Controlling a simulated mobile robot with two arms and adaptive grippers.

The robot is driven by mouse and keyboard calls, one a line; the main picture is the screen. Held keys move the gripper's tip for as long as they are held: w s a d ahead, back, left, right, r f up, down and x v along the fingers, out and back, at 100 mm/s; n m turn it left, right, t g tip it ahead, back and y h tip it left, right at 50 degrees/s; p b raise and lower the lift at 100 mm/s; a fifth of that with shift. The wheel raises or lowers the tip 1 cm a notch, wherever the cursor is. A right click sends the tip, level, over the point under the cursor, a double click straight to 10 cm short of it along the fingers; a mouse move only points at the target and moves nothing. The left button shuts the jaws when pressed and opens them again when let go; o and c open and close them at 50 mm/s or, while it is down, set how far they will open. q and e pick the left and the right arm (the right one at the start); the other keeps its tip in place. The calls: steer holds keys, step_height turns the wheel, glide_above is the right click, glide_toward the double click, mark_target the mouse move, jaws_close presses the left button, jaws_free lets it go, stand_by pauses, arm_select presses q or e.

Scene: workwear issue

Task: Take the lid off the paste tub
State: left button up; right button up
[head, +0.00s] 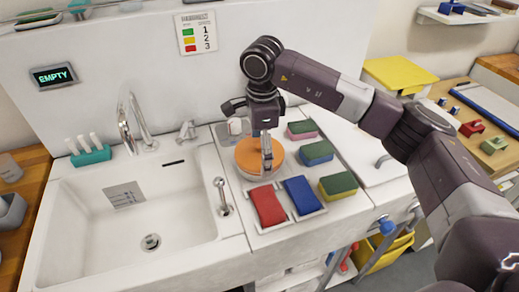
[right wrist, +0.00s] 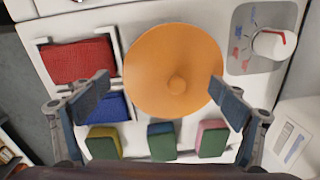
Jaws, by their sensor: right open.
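The paste tub's orange round lid (head: 248,158) sits on the counter section right of the sink, in the head view. A little of a pale edge shows beneath it; the tub itself is mostly hidden. In the right wrist view the lid (right wrist: 160,50) fills the middle, with a small round knob (right wrist: 177,85) at its centre. My right gripper (right wrist: 161,88) is open above the lid, its fingers apart on either side of the knob with nothing between them. In the head view the right gripper (head: 255,142) covers part of the lid. My left gripper is not in view.
A red cloth (head: 267,205) and a blue cloth (head: 303,195) lie in a white tray in front of the lid. Several green-topped sponges (head: 317,151) stand to its right. A sink (head: 130,205) is left; a dial (right wrist: 272,43) sits close beside the lid.

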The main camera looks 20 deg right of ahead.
steer(key=c, duration=1.4)
